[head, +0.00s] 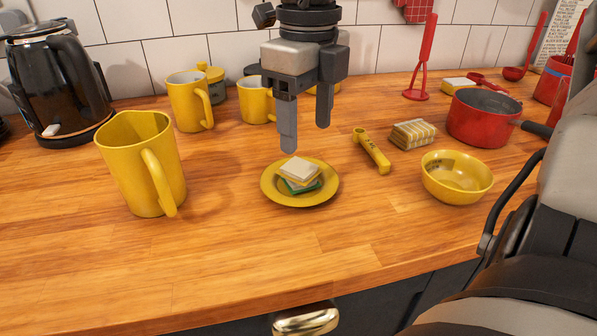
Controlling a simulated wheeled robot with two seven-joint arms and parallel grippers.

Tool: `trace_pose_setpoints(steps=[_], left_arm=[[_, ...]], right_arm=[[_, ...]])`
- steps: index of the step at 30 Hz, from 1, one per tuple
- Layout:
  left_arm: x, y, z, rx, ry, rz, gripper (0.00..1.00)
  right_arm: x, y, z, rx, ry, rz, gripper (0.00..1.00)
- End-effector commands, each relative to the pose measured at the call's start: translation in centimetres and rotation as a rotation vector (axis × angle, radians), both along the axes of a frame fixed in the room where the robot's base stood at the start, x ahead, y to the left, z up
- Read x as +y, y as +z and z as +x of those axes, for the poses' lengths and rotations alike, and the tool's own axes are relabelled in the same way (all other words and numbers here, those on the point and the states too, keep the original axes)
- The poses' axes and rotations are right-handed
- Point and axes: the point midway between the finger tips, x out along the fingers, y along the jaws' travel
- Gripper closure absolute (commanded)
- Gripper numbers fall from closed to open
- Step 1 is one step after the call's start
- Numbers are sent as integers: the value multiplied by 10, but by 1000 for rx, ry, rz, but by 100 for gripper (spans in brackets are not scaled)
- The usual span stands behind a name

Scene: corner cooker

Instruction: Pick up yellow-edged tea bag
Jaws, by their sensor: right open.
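A small stack of tea bags lies on a yellow plate (270,192) in the middle of the wooden counter. The top packet is pale, a yellow-edged tea bag (291,178) shows just under it, and a green-edged one (302,189) lies lower. My right gripper (305,138) points down from above, open and empty. Its fingertips are above the plate and apart from the stack. My left gripper is not in view.
A yellow pitcher (128,165) stands left of the plate, with yellow mugs (187,104) and a black kettle (58,85) behind. A yellow peeler-like tool (372,152), a striped sponge (413,134), a yellow bowl (457,180) and a red pot (480,122) stand right. The front counter is clear.

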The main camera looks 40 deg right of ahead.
Motion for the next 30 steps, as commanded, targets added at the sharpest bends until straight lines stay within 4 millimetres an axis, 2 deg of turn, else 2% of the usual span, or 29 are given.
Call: trace_pose_setpoints(steps=[8, 15, 18, 25, 30], left_arm=[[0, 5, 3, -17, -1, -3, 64], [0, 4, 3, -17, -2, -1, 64], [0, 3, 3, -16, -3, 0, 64], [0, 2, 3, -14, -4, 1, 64], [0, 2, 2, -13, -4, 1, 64]], right_arm=[[0, -22, -1, 3, 0, 0, 38], [0, -58, -1, 3, 1, 0, 38], [0, -64, -1, 1, 1, 1, 38], [0, -65, -1, -1, 0, 0, 38], [0, -65, -1, -1, 1, 0, 85]])
